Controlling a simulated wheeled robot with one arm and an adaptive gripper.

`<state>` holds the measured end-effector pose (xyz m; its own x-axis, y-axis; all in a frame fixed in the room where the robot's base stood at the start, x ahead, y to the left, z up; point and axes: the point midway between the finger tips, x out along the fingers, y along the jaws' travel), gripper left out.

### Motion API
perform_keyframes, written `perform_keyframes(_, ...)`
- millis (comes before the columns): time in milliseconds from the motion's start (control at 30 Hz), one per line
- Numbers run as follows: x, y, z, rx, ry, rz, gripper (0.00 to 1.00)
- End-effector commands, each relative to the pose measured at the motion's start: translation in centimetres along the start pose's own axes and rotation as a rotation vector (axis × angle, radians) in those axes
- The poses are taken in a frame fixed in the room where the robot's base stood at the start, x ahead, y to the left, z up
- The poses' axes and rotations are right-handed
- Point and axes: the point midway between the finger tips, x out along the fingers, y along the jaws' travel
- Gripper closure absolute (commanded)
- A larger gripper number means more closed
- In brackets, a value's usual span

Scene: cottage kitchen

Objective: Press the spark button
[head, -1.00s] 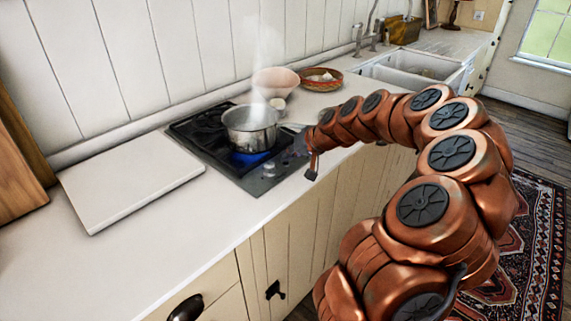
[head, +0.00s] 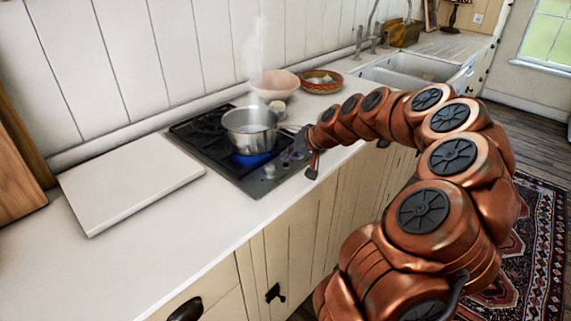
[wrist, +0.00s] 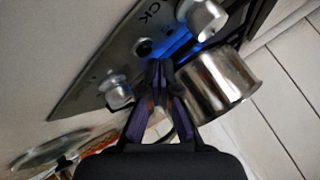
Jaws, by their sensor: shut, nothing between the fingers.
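The dark round button (wrist: 143,47), which looks like the spark button, sits on the grey hob panel (wrist: 93,75) between two silver knobs in the wrist view. My gripper (wrist: 159,68) is shut and empty, its fingertips a little below the button in the picture; I cannot tell whether they touch the panel. In the head view my gripper (head: 292,153) is at the right front of the hob (head: 240,178), beside the pot, and the button cannot be made out there.
A steaming metal pot (head: 250,130) stands on the hob over a blue flame; it is close beside my fingers in the wrist view (wrist: 222,85). Silver knobs (wrist: 115,92) flank the button. Bowls (head: 275,84) stand behind. A white board (head: 130,180) lies left on the counter.

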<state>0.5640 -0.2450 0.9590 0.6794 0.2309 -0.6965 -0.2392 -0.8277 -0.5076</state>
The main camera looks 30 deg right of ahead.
Motion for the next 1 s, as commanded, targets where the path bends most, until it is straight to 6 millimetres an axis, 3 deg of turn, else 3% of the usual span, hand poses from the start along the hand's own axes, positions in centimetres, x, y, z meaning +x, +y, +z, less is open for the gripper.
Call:
perform_keyframes(700, -3.8, -2.7, -2.8, -0.002, 0.002, 0.001, 1.0)
perform_keyframes(1000, -4.1, -3.0, -3.0, 0.0, -0.001, 0.0, 1.0)
